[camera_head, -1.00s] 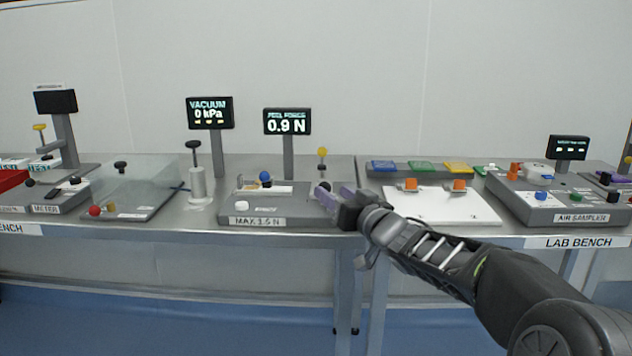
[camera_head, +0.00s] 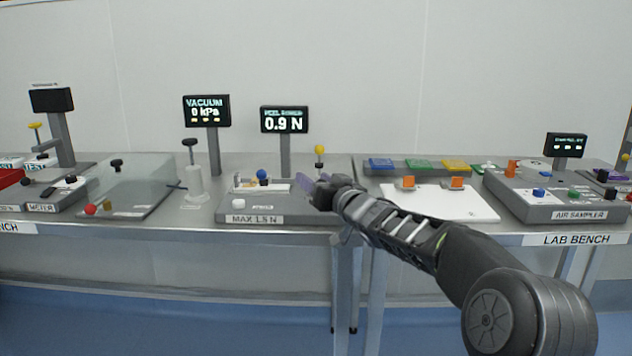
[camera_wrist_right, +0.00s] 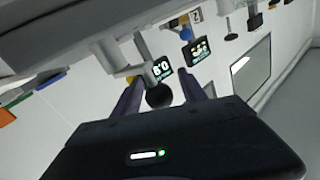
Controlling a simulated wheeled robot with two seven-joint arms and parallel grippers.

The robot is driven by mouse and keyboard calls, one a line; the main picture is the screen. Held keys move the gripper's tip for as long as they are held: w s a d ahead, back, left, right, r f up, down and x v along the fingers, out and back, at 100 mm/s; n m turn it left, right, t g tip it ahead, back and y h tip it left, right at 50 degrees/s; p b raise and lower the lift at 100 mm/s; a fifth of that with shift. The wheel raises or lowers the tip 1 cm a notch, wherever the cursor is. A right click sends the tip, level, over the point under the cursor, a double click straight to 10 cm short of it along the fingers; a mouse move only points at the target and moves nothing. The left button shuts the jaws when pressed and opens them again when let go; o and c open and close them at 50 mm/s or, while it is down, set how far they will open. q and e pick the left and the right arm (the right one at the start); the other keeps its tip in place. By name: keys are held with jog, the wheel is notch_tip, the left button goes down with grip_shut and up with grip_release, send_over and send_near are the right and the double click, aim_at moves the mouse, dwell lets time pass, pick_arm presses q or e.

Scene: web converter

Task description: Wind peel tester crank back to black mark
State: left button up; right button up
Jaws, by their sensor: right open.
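The peel tester (camera_head: 236,211) is a grey box on the bench labelled "MAX 1.5 N". Its display (camera_head: 284,119) reads 0.9 N. My right gripper (camera_head: 313,183) is at the tester's right end, with its purple fingers pointing left over it. In the right wrist view the open fingers (camera_wrist_right: 168,92) stand on either side of a black ball knob (camera_wrist_right: 159,96), apparently the crank's handle, with a gap still showing. A grey shaft (camera_wrist_right: 142,48) shows behind it. In the head view my gripper hides the knob. I cannot make out the black mark. My left gripper is not in view.
A yellow knob (camera_head: 319,150) on a post stands just behind my right gripper. A white board (camera_head: 440,204) with orange blocks lies to the right. A hand pump (camera_head: 195,182) stands left.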

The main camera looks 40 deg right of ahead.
jog(key=shift+c, duration=0.3)
grip_shut()
dwell(0.3)
